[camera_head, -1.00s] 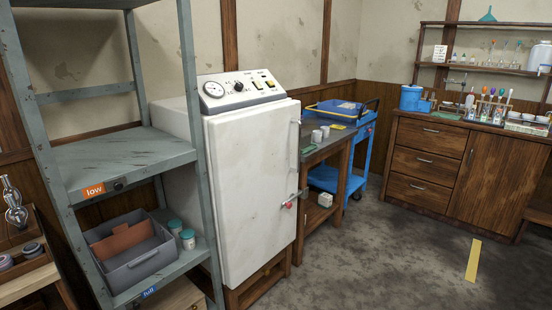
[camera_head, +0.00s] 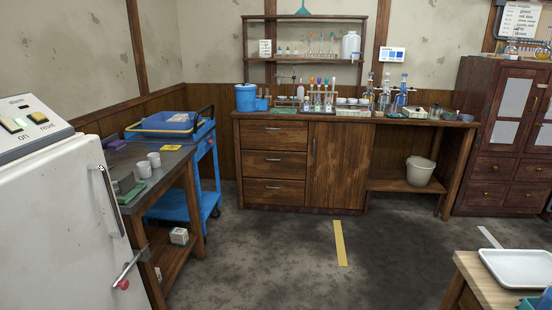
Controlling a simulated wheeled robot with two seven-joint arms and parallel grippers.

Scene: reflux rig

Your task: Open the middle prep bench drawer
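A wooden prep bench (camera_head: 340,165) stands against the back wall. The bench is across the floor from me. Neither of my grippers shows in the view.
A white fridge (camera_head: 50,220) and a side table (camera_head: 165,170) stand at left, with a blue cart (camera_head: 210,180) behind. A table with a white tray (camera_head: 518,267) is at lower right. The floor (camera_head: 300,260) before the drawers is clear, marked with yellow tape (camera_head: 340,243).

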